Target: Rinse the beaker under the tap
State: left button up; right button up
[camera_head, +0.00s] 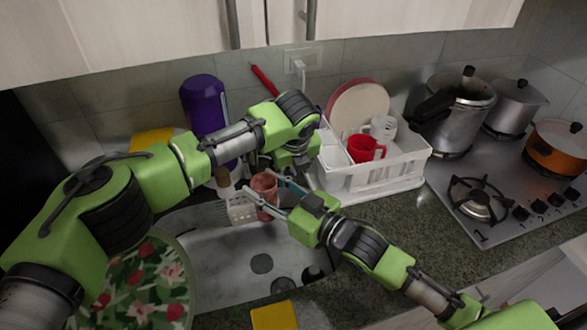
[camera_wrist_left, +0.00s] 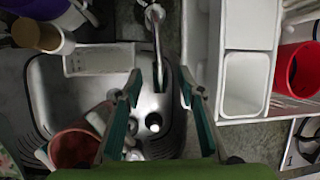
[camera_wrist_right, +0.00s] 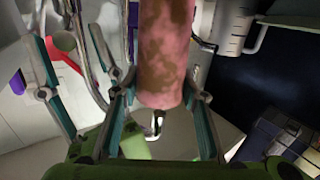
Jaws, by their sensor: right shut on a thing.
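The beaker (camera_head: 265,187), pinkish-brown and stained, stands over the back of the sink (camera_head: 225,262). It also shows in the right wrist view (camera_wrist_right: 165,50) and at the lower left of the left wrist view (camera_wrist_left: 74,148). My right gripper (camera_head: 262,203) is shut on the beaker. My left gripper (camera_head: 287,181) is open and empty, pointing down beside the beaker, over the tap side of the sink. In the left wrist view the tap (camera_wrist_left: 155,14) lies beyond its fingers. In the head view my left arm hides most of the tap. I cannot tell whether water runs.
A white dish rack (camera_head: 370,180) with a red cup (camera_head: 364,149) stands right of the sink. A purple bottle (camera_head: 204,104) stands behind it at left. A small white basket (camera_head: 238,210) hangs at the sink's back. A floral plate (camera_head: 145,280) is at front left, the stove (camera_head: 510,200) at right.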

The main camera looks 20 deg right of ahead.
pick_arm(q)
grip_shut()
jog(key=shift+w+r+g, duration=0.15)
jog(key=shift+r+g, duration=0.25)
jog(key=shift+g, duration=0.1)
grip_release()
jog(key=v, duration=0.7)
jog(key=shift+r, duration=0.25)
